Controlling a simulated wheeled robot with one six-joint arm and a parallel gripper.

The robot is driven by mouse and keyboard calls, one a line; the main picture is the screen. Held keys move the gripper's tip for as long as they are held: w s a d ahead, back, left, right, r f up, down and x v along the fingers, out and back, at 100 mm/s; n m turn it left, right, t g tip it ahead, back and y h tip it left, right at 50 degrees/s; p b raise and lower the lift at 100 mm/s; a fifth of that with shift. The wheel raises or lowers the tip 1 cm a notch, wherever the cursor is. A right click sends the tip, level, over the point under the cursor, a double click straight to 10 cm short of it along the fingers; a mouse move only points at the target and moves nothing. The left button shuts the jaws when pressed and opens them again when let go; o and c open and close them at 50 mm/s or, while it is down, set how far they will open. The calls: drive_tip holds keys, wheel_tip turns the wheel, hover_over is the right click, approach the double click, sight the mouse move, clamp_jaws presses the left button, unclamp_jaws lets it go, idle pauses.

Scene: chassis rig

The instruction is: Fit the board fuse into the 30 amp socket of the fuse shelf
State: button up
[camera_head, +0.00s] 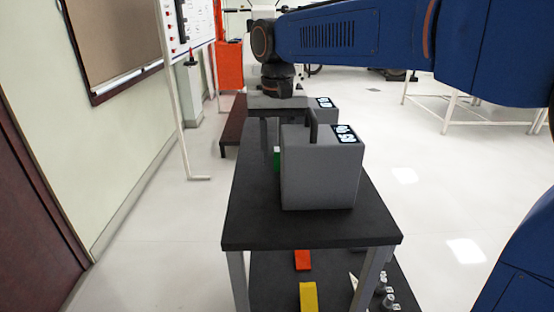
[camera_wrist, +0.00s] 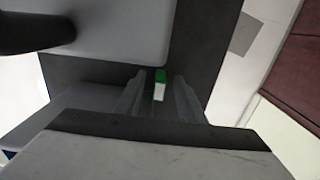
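The board fuse (camera_wrist: 160,86) is a small green and white piece. In the wrist view it shows between my gripper's two fingers (camera_wrist: 159,99), with a gap on each side. The fingers are open and pointing down toward it; how far they reach down beside it is unclear. In the head view a sliver of the fuse (camera_head: 277,158) shows at the left edge of a large grey block. This block (camera_head: 320,182) has white-on-black labels on top, too small to read surely, and looks like part of the fuse shelf. It hides much of my gripper (camera_head: 271,148).
A second labelled grey block (camera_head: 324,115) stands behind. Both are on a dark cart top (camera_head: 250,230). The lower shelf holds a red block (camera_head: 302,260), a yellow block (camera_head: 308,297) and small metallic pieces (camera_head: 386,290). Bare cart top lies left and in front of the near block.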

sight(278, 151)
drive_tip(key=shift+f, duration=0.25)
clamp_jaws()
wheel_tip(278, 151, up, 18)
idle(0.7)
drive_tip(key=shift+d, duration=0.1)
